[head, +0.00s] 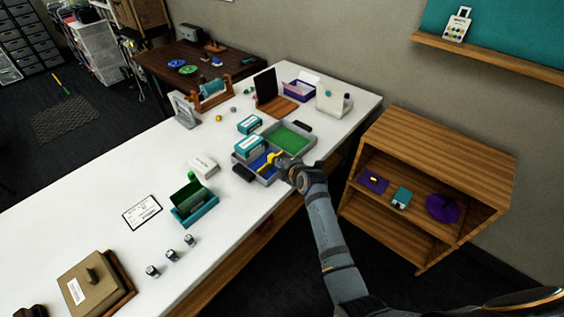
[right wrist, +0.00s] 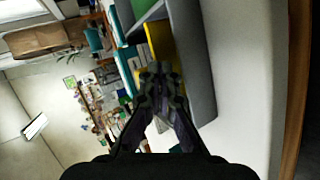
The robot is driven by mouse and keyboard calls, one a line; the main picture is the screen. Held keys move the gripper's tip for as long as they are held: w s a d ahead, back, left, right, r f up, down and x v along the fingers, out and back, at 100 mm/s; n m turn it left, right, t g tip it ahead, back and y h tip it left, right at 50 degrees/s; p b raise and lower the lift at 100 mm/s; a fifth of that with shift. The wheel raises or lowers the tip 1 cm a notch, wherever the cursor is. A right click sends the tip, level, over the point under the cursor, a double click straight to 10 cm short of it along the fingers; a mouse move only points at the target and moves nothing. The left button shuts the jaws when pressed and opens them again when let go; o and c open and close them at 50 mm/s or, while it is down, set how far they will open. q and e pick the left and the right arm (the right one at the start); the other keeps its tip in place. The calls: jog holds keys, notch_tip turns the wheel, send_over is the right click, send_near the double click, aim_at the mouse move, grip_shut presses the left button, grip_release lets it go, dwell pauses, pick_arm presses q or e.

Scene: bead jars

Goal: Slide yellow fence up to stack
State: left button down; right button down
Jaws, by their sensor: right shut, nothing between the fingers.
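The yellow fence (head: 271,158) stands in the blue-floored part of a grey two-part tray (head: 267,182). A teal-and-white box stack (head: 249,146) is just left of the fence; I cannot tell whether they touch. My right gripper (head: 285,165) is shut and empty at the tray's near right side, close to the fence. In the right wrist view, the shut fingertips (right wrist: 161,78) are at the yellow fence (right wrist: 160,42), beside the grey tray wall (right wrist: 190,60); contact is unclear. The fingers hide part of the fence. My left gripper is out of view.
Another teal box (head: 249,124) sits behind the stack. The green-floored compartment (head: 288,138) is empty. Dark blocks (head: 243,173) lie by the tray. A teal holder (head: 195,205) stands to the left. A wooden shelf (head: 440,150) stands right of the table.

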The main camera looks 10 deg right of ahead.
aim_at(273, 159)
jog(key=shift+w+a+b, duration=0.45)
jog(key=shift+w+a, duration=0.35)
jog(key=shift+w, duration=0.2)
dwell(1.1)
jog(key=shift+w+a+r, duration=0.2)
jog(key=shift+w+a, duration=0.2)
jog(key=shift+w+a+b, duration=0.95)
jog(key=shift+w+a, duration=0.1)
jog(key=shift+w, duration=0.25)
dwell(1.9)
jog(key=s+d+p, duration=0.2)
jog(key=s+p, duration=0.1)
jog(key=shift+d+f, duration=0.1)
jog(key=shift+f, duration=0.05)
jog(key=shift+s+d+p, duration=0.7)
jog(key=shift+s+p, duration=0.05)
jog(key=shift+s, duration=0.2)
jog(key=shift+s+d, duration=0.45)
jog(key=shift+d, duration=0.05)
